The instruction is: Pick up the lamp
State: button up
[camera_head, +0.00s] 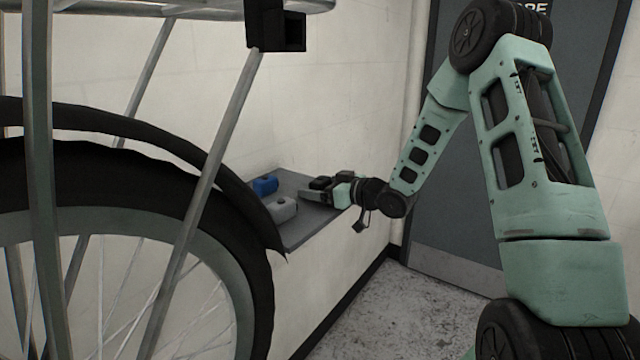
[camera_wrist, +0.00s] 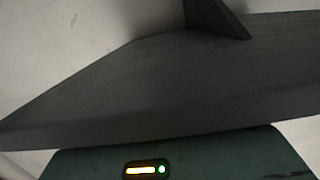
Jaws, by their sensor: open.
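A small blue block-like object (camera_head: 265,185) and a light grey one (camera_head: 281,208) sit side by side on a grey wall shelf (camera_head: 302,234) in the head view. Either may be the lamp; I cannot tell which. My gripper (camera_head: 308,191) is over the right part of the shelf, to the right of both objects and apart from them. It is open, with nothing seen between its fingers. The wrist view shows the dark shelf surface (camera_wrist: 150,90) close up, with neither object in it.
A bicycle wheel with a black mudguard (camera_head: 235,185) fills the left foreground and hides part of the shelf's left side. A black box (camera_head: 275,25) hangs under the rack. A white wall backs the shelf; a grey door (camera_head: 440,215) and open floor (camera_head: 400,310) lie right.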

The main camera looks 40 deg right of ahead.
jog(key=shift+w+a+f, duration=0.1)
jog(key=shift+w+a, duration=0.05)
jog(key=shift+w, duration=0.2)
jog(key=shift+c, duration=0.3)
jog(key=c, duration=1.1)
notch_tip(320, 180, up, 10)
jog(key=shift+r+b, duration=0.1)
jog(key=shift+b, duration=0.2)
